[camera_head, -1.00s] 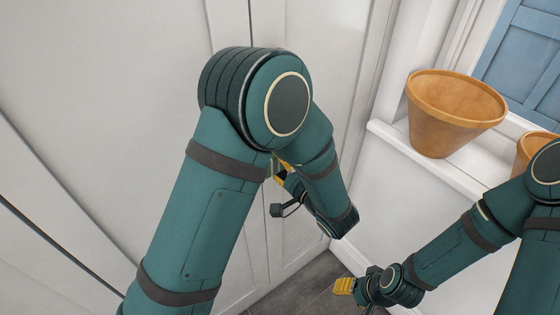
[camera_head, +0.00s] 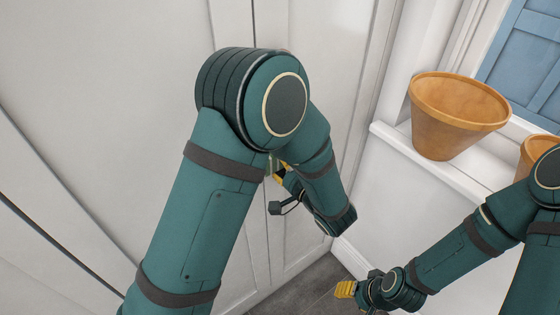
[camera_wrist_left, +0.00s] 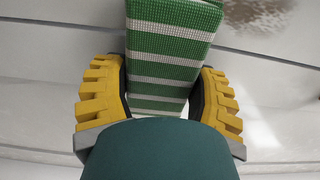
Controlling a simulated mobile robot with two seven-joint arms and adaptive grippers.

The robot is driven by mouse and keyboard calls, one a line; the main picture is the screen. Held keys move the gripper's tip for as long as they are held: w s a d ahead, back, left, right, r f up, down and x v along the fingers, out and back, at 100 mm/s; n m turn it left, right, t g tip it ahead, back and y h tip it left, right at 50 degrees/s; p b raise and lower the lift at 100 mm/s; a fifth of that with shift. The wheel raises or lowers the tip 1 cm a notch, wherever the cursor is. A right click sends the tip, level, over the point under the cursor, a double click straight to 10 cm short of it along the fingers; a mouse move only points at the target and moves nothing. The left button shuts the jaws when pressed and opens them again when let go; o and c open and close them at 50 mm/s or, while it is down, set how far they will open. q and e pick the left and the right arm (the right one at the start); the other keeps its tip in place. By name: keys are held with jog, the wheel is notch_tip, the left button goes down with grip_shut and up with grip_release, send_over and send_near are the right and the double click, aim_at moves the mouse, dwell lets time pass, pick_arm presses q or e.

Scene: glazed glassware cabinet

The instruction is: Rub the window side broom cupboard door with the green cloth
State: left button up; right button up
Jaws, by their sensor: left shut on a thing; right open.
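The green cloth (camera_wrist_left: 165,75), with white stripes, is held between the yellow fingers of my left gripper (camera_wrist_left: 160,95) in the left wrist view. In the head view my left arm hides most of this gripper; only a bit of yellow finger shows (camera_head: 280,172). The window side broom cupboard door (camera_head: 325,65) is the white panelled door behind my left arm. A brownish smudge (camera_wrist_left: 258,14) shows on a white surface beyond the cloth; whether the cloth touches the door is hidden. My right gripper (camera_head: 346,289) is open and empty, low over the floor.
Another white door panel (camera_head: 90,80) fills the left. A terracotta pot (camera_head: 455,120) stands on the white window sill (camera_head: 400,145) at right, with a second pot (camera_head: 535,148) partly behind my right arm. A blue shutter (camera_head: 525,55) is beyond. Dark grey floor (camera_head: 305,290) shows below.

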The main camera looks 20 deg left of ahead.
pick_arm(q)
jog(key=shift+w+a, duration=0.2)
jog(key=shift+a, duration=0.1)
jog(key=shift+d, duration=0.1)
jog(key=shift+w+d+b, duration=0.8)
jog(key=shift+w+d, duration=0.45)
jog(key=shift+w, duration=0.25)
jog(key=shift+w+a+b, duration=0.1)
jog(key=shift+a+b, duration=0.05)
jog(key=shift+b, duration=0.3)
jog(key=shift+s+a+b, duration=0.6)
jog(key=shift+s+a, duration=0.75)
jog(key=shift+s, duration=0.15)
jog(key=shift+b+v, duration=0.35)
jog(key=shift+v, duration=2.7)
